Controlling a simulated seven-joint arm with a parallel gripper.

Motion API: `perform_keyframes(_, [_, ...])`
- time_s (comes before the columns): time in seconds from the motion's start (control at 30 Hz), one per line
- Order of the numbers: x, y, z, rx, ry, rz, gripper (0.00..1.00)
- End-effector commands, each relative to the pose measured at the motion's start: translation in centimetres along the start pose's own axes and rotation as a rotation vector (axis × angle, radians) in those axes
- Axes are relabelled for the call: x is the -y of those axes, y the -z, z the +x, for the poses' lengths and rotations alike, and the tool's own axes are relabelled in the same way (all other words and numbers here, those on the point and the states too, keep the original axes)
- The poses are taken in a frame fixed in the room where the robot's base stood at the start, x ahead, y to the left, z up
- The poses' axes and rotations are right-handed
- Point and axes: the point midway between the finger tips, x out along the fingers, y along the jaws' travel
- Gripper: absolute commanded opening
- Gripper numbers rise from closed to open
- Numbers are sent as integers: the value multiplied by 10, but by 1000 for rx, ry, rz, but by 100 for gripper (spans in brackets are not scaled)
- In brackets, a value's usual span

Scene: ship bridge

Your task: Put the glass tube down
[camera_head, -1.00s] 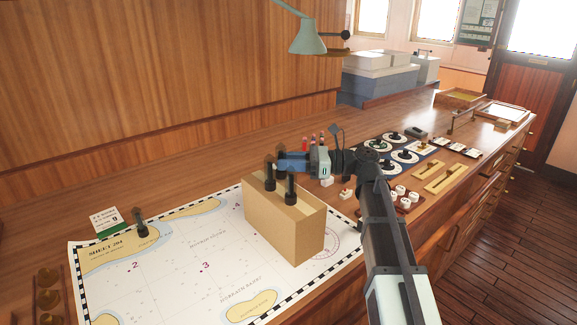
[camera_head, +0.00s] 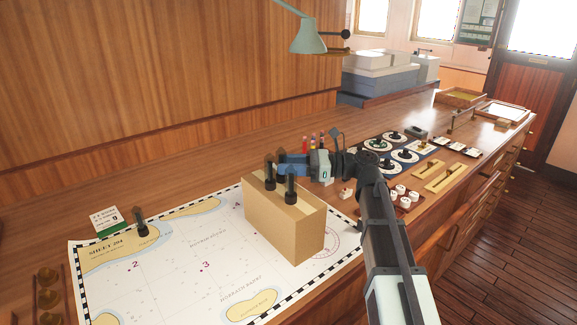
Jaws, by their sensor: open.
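My gripper (camera_head: 281,166), at the end of blue jaws, is open just above the back edge of a tan box (camera_head: 297,231). Dark upright pieces with rounded feet, a left one (camera_head: 270,181) and a right one (camera_head: 291,190), stand on the box top, close to my jaws. A similar dark piece (camera_head: 142,225) stands on the chart (camera_head: 180,265) at the left. I cannot make out clear glass on any of them, so I cannot tell which is the glass tube. My jaws and these dark pieces overlap in this view.
Several red and yellow-topped items (camera_head: 313,142) stand behind my wrist. Round dials (camera_head: 404,157) and small white pieces (camera_head: 400,192) are to the right. A lamp (camera_head: 307,38) hangs above.

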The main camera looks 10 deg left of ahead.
Motion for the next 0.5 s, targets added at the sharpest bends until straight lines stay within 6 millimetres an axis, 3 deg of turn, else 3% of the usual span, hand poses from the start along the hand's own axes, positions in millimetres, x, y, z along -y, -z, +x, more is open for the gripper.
perform_keyframes(0.5, [1, 0, -85, 0, 3, 1, 41])
